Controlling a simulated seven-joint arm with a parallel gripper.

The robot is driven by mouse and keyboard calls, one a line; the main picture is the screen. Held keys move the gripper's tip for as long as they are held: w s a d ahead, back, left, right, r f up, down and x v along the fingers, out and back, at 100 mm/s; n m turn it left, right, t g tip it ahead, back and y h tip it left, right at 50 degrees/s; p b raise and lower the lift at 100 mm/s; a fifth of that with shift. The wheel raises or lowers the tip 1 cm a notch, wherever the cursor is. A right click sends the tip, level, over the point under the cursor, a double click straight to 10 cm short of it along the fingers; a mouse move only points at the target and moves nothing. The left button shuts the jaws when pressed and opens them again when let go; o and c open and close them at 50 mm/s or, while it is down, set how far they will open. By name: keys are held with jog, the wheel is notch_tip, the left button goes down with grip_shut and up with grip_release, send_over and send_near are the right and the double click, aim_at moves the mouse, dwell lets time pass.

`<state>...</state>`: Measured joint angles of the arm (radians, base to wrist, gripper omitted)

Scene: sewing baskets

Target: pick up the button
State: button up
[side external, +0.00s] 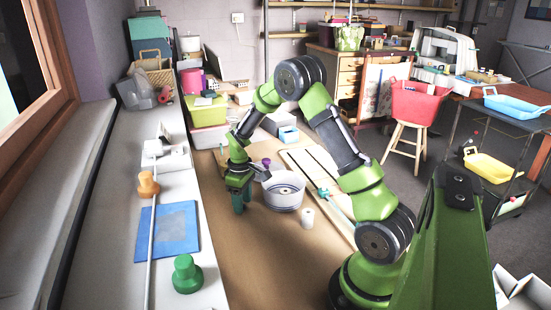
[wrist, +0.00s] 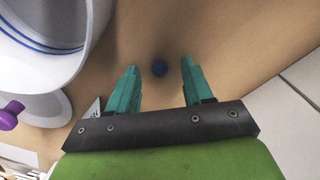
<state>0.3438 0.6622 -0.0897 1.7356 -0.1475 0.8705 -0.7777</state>
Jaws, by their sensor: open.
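How high the fingertips are above the button is hard to tell. In the side external view my gripper (side external: 240,202) points down over the table, left of the white bowl. I cannot make out the button in that view.
A white bowl with blue stripes (side external: 283,204) stands close beside my gripper; it also shows in the wrist view (wrist: 18,72). A purple knob-like thing (wrist: 9,115) is near it. A small white cylinder (side external: 307,218) stands right of the bowl. The front tabletop (side external: 260,260) is clear.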

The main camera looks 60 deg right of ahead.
jog(key=shift+f, duration=0.1)
jog(key=shift+c, duration=0.2)
grip_shut()
